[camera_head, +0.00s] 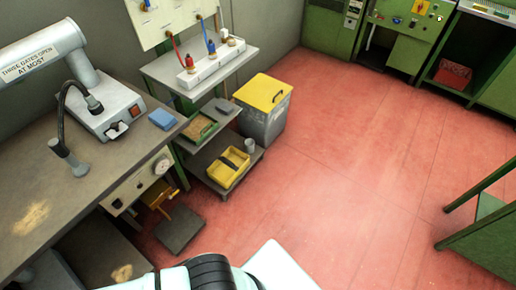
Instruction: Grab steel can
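A small grey can (249,145), which looks like the steel can, stands upright at the right end of the low shelf (217,189) of a grey and green stand. It is beside a yellow tray (223,178) with a dark object in it. Part of my own arm or body shows at the bottom edge, well apart from the can. Neither of my grippers is in view.
A grey bin with a yellow lid (264,93) stands just behind the can. A workbench (60,185) with a grey machine fills the left. Green cabinets (408,50) stand at the back, a green frame (490,225) at right. The red floor (345,165) between is clear.

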